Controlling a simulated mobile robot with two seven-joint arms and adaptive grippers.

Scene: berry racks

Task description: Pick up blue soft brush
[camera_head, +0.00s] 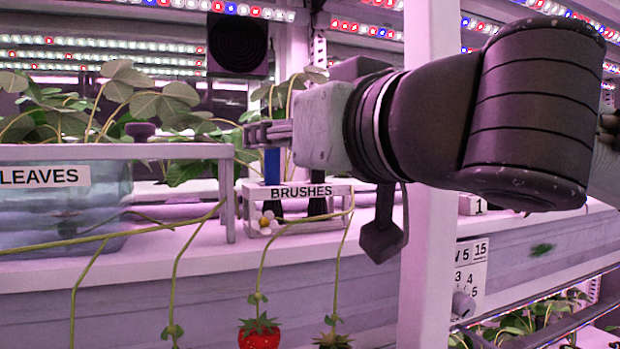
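The blue brush (272,166) stands upright in the rack labelled BRUSHES (345,200), its blue handle showing above the label and dark bristles below it. My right gripper (266,133), on the arm coming in from the right, is level with the top of the handle. Its fingers point left and cover the handle's upper end. I cannot tell whether they are closed on it or only around or in front of it. A second dark brush head (317,206) shows in the same rack, to the right. My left gripper is not in view.
A clear bin labelled LEAVES (70,220) stands behind a rail at left. A white post (428,290) rises just right of the rack. Strawberry stems hang over the shelf's front edge, with a flower and a red strawberry (259,336). Leafy plants are behind.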

